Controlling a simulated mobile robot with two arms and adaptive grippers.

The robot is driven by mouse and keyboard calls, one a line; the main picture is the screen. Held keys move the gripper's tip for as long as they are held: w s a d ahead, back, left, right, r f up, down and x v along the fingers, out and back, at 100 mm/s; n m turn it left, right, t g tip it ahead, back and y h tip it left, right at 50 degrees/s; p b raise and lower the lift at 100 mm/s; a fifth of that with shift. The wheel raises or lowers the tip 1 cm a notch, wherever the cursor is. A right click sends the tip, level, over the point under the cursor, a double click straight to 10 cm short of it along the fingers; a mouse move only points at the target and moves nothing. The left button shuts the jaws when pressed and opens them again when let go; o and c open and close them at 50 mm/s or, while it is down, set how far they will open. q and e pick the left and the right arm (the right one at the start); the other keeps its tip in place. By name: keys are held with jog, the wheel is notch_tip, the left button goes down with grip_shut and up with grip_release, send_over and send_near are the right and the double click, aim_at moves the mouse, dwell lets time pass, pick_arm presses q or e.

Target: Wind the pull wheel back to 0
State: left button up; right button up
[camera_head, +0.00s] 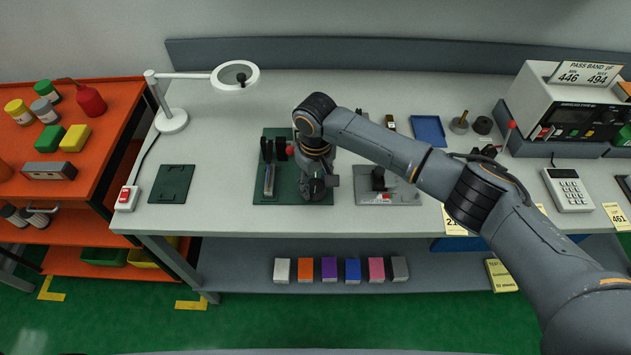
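My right arm reaches in from the right, and my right gripper (317,188) points down over a dark green base plate (265,192) on the bench. Whether its fingers are open or shut does not show, nor whether they touch anything. On the plate, left of the gripper, stands a dark fixture (267,152) with a grey strip-like part (269,180) in front. A small red knob (290,150) shows beside my wrist. I cannot make out the pull wheel or its scale; my gripper and wrist cover the plate's right part. My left gripper is not in view.
A grey fixture (402,190) stands close right of the gripper. A flat dark green plate (172,184), a lamp (172,121) and a red switch (126,197) are at left. A tester (562,100) and calculator (567,189) are at right. The bench between lamp and green base is clear.

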jog(key=c, duration=0.4)
